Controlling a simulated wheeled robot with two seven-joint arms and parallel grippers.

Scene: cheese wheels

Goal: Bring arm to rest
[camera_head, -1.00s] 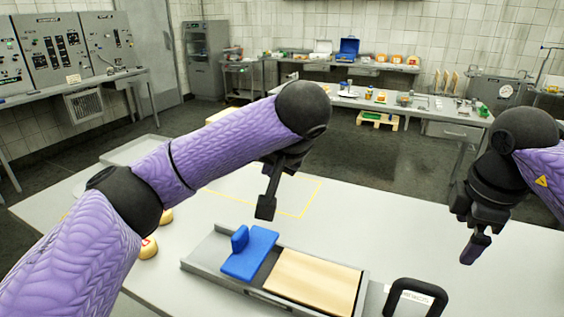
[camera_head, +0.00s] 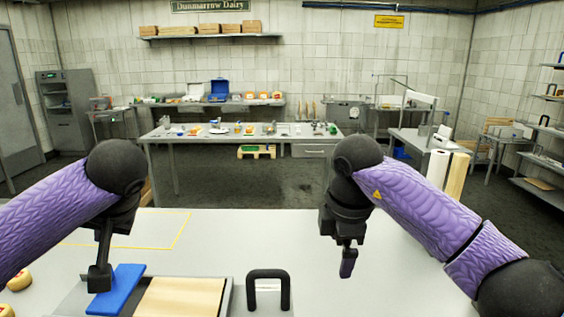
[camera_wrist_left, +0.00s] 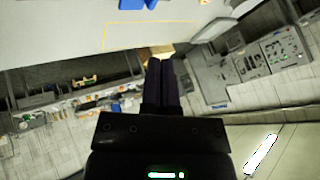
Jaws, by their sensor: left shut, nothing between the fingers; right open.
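My left gripper (camera_head: 100,278) hangs down at the left of the head view, in front of the blue block on the slicing tray from this angle. In the left wrist view its fingers (camera_wrist_left: 166,75) are together with nothing between them. My right gripper (camera_head: 347,264) hangs above the white table (camera_head: 330,292), right of the black handle, and holds nothing; it is open, though its finger gap is hard to see from here. Both arms are purple with black joints and bent at the elbow.
A blue block (camera_head: 124,288) and a wooden board (camera_head: 181,298) sit in a grey tray. A black handle (camera_head: 268,275) stands right of it. Yellow-red cheese wheels (camera_head: 20,280) lie at far left. A grey bench (camera_head: 240,138) with small items stands beyond. The table's right part is clear.

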